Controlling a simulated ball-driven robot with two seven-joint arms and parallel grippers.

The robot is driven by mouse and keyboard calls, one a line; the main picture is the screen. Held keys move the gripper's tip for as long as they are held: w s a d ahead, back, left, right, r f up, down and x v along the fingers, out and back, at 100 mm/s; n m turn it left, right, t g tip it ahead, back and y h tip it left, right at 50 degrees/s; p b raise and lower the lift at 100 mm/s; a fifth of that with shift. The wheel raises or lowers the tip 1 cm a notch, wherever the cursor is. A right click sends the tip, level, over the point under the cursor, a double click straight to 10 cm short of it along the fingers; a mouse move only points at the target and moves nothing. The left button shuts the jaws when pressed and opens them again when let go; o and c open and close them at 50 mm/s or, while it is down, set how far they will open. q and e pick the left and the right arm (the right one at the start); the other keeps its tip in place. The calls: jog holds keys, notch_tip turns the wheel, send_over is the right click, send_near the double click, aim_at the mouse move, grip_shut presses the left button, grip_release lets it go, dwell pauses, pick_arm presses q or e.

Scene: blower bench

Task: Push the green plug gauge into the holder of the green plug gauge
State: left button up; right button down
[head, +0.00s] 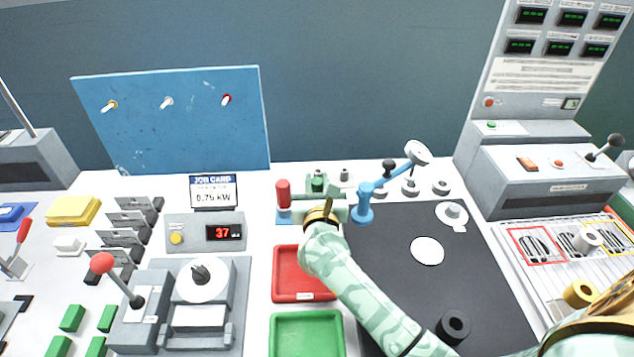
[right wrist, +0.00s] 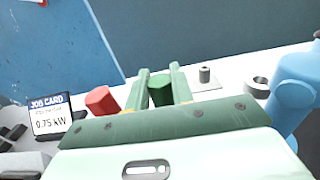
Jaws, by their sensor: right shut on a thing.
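The green plug gauge (right wrist: 160,90) shows in the right wrist view as a green cylinder between my two fingers. In the head view its green top (head: 317,181) shows just behind my right gripper (head: 330,193). My right gripper is shut on it and also shows in the right wrist view (right wrist: 161,92). The lower end of the gauge and its holder are hidden behind the gripper, so I cannot tell how deep it sits. My left gripper is not in view.
A red-handled gauge (head: 283,194) stands close left of the gripper. A blue stand with a dial (head: 364,203) is close on the right. A small grey post (head: 344,175) stands behind. A red tray (head: 300,290) and a green tray (head: 305,318) lie in front.

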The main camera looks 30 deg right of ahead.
jog(key=shift+r, duration=0.15)
jog(key=shift+f, duration=0.2)
dwell(0.3)
jog(key=c, duration=1.1)
grip_release()
jog(key=shift+s+a, duration=0.1)
jog(key=p+v, duration=0.1)
jog(key=v, duration=1.5)
jog(key=shift+p, duration=0.3)
